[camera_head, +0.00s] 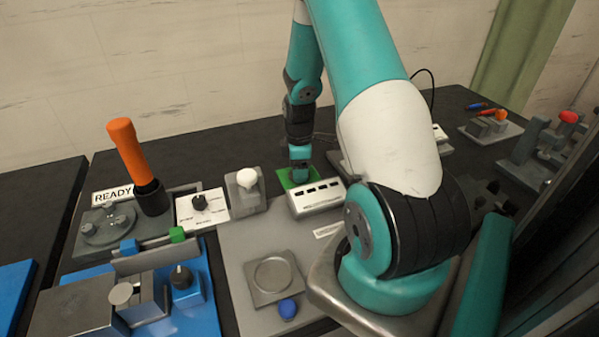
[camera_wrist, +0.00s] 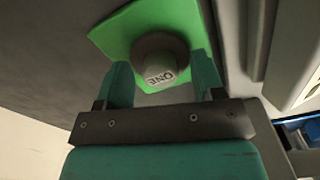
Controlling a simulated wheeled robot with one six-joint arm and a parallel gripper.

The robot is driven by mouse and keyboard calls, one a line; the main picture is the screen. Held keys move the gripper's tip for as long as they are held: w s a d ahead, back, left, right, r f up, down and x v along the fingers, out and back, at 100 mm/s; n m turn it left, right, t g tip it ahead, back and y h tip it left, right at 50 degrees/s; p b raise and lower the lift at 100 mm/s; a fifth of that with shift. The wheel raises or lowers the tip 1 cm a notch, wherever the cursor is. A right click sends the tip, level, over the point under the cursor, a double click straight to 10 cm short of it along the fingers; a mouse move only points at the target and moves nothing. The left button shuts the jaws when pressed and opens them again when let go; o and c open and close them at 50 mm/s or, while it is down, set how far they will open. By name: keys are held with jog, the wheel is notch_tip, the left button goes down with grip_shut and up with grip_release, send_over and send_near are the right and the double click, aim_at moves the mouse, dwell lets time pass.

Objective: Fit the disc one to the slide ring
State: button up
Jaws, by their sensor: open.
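Disc one (camera_wrist: 160,50) is a grey round piece with a raised knob lettered "ONE". It sits on a green pad (camera_wrist: 112,32) in the wrist view. My gripper (camera_wrist: 161,72) is open, with one teal finger on each side of the knob; I cannot tell whether they touch it. In the head view my gripper (camera_head: 300,168) is low over the green pad (camera_head: 286,183), and the disc is hidden there. A square grey plate with a round ring (camera_head: 273,274), which looks like the slide ring, lies in the front middle. The ring looks empty.
A white slotted box (camera_head: 318,198) stands close beside the green pad. A white-knobbed block (camera_head: 246,188), a dial panel (camera_head: 203,207) and an orange-handled tool (camera_head: 128,152) stand to the left. A blue knob (camera_head: 288,308) is in front of the ring plate.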

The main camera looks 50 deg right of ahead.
jog(key=c, duration=1.1)
jog(key=shift+c, duration=0.2)
jog(key=shift+r, duration=0.15)
